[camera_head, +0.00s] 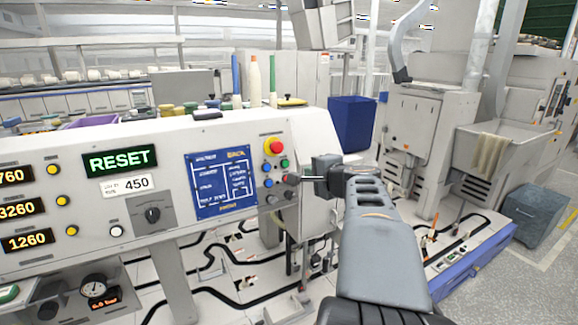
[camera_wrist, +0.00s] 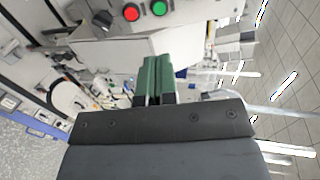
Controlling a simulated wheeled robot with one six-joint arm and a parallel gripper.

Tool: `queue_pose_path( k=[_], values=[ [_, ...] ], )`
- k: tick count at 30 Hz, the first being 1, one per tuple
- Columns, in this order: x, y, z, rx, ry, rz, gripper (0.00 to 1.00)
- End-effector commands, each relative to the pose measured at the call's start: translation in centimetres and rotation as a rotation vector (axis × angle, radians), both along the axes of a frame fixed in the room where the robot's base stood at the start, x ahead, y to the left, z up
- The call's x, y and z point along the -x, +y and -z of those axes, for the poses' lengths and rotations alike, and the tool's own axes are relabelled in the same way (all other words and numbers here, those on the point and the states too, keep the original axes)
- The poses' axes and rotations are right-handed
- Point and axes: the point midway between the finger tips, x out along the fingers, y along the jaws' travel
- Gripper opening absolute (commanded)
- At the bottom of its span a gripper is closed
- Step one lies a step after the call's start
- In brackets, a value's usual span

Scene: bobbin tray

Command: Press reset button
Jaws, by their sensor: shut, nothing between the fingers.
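The control panel (camera_head: 130,190) is a pale sloped console with a green RESET display (camera_head: 119,160). None of these carries a readable reset label. My gripper (camera_head: 303,179) is shut and empty, just right of this cluster. In the wrist view its green fingers (camera_wrist: 158,60) lie together, below a red button (camera_wrist: 131,12) and a green button (camera_wrist: 158,8), apart from both in the picture.
Bottles and cones (camera_head: 254,80) stand on the console top. A blue bin (camera_head: 352,124) stands behind. Grey machinery (camera_head: 415,130) is at right.

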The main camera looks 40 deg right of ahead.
Motion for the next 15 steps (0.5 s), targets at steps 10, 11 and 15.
queue_pose_path(
  k=[10,11,15],
  values=[
    [-6.0,-0.7,1.5,-0.003,0.005,-0.004,0.0],
    [-6.6,-0.8,1.6,-0.005,0.004,-0.003,0.0],
    [-8.9,-1.1,2.2,-0.002,0.004,-0.003,0.0]
  ],
)
